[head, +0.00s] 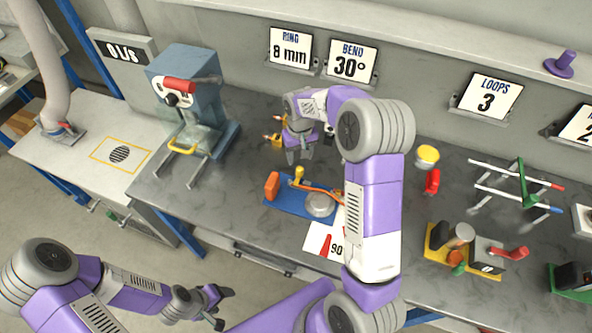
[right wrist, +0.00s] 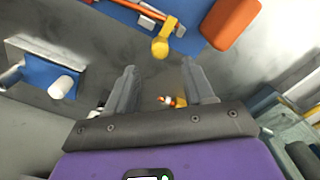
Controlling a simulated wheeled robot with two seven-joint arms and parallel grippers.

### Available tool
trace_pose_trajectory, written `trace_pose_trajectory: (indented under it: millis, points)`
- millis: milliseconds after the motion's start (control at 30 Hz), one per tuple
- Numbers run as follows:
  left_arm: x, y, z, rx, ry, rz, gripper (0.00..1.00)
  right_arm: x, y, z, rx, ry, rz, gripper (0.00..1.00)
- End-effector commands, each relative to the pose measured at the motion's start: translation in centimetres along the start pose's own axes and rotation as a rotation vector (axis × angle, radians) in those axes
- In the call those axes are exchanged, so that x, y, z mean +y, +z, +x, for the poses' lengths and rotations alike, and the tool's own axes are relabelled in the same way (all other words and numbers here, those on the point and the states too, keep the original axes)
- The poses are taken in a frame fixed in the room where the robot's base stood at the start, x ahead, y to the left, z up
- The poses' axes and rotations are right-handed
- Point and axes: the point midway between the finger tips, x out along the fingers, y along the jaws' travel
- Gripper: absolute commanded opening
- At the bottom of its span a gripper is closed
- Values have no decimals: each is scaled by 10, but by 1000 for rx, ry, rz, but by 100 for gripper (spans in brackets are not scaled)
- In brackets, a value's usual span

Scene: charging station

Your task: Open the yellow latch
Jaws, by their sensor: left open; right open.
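A small yellow latch (head: 299,174) stands on a blue plate (head: 287,207) beside an orange bar. In the right wrist view its yellow knob (right wrist: 160,47) shows just past the fingertips, near the middle. My right gripper (head: 300,158) points down, open and empty, close to the latch on its back side. In the right wrist view the latch appears beyond the space between the open fingers (right wrist: 160,69) and apart from them. My right arm hides part of the blue plate's right side. My left gripper (head: 224,308) is open and empty, low in front of the bench.
On the plate are an orange block (head: 272,186) and a round grey disc (head: 320,204). A blue press (head: 190,90) with a yellow handle stands left. A yellow-based fixture (head: 455,258) and a rod rack (head: 520,185) stand right. Bench is clear between press and plate.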

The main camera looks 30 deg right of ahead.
Motion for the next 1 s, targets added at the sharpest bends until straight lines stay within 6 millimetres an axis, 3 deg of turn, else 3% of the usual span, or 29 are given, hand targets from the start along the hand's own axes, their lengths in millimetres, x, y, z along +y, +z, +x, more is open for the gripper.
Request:
trace_pose_trajectory:
  millis: [600,933,1000]
  points:
    - [-5,0,13,0,0,0,64,0,0,75,-2,-1,1,53]
    - [-5,0,13,0,0,0,64,0,0,79,1,-1,1,53]
    - [-5,0,13,0,0,0,64,0,0,79,1,-1,0,43]
